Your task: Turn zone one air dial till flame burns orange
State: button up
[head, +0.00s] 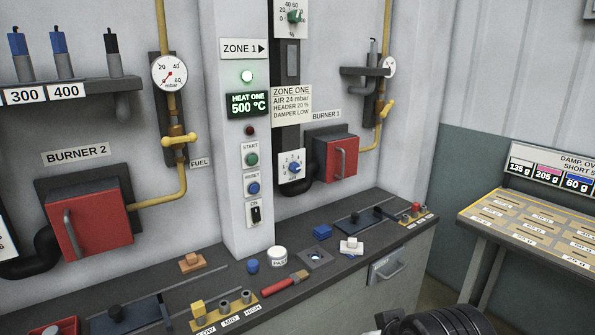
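The blue dial (294,168) on a white numbered plate is on the wall below the ZONE ONE card (291,105), left of burner 1. The card reads air 24 mbar, header 20 %, damper low. The burner 1 box (335,158) has a red door with a handle, and it looks shut. No flame is visible in this view. My gripper (388,320) shows only in part as dark shapes at the bottom edge, well below and right of the dial and apart from it. Its fingers are not clear.
A counter (345,272) runs below the wall, bearing a red-handled brush (286,284), a white jar (277,256), blue blocks and sliding levers. A green knob (295,16) is above the dial. A slanted bench (480,209) stands right. The space before the dial looks clear.

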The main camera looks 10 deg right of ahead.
aim_at(295, 166)
jog(key=i+l+z, duration=0.15)
jog(key=i, duration=0.3)
jog(key=i+l+z, duration=0.15)
jog(key=i, duration=0.25)
